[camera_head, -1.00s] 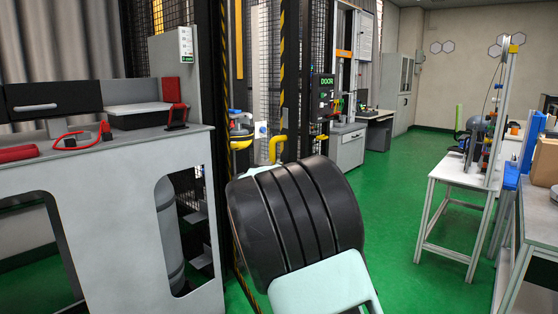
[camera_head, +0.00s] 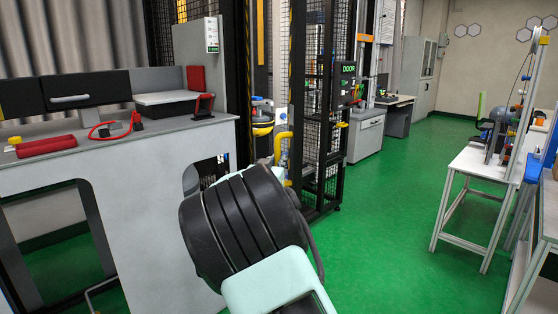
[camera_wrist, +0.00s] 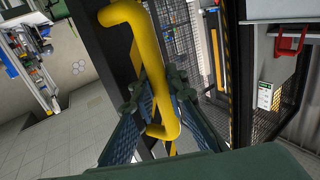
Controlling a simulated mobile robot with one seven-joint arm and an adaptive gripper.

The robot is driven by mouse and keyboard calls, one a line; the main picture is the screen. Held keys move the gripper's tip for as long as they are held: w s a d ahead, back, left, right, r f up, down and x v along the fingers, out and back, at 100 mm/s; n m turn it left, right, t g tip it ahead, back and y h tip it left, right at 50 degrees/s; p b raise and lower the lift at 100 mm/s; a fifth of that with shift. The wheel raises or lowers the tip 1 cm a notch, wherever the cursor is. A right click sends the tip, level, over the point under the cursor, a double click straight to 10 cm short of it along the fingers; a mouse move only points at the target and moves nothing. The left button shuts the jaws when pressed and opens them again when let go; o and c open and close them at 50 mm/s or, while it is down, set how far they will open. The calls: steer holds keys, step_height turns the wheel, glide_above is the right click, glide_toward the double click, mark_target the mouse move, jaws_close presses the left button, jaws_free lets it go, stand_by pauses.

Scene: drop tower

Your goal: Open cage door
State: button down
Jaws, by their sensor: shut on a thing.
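The cage door (camera_head: 312,120) is a black-framed mesh panel in the middle of the head view. Its yellow handle (camera_head: 283,146) stands on the edge with a yellow-black stripe. In the wrist view the handle (camera_wrist: 128,14) is a bent yellow bar running down between my fingers. My gripper (camera_wrist: 158,100) is shut on the lower part of this handle. In the head view my dark arm link hides the gripper and the handle's lower end. How far the door stands from its frame is hard to tell.
A grey bench (camera_head: 110,160) with red and black items stands at the left, close to my arm. A DOOR control box (camera_head: 348,85) is on the cage's right side. Green floor (camera_head: 390,230) is clear to the right, up to a white table (camera_head: 485,163).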

steer(key=shift+r, duration=0.2)
steer(key=c, duration=1.9)
jaws_free()
steer(key=shift+f, duration=0.1)
steer(key=v, duration=1.2)
steer(key=shift+f, duration=0.1)
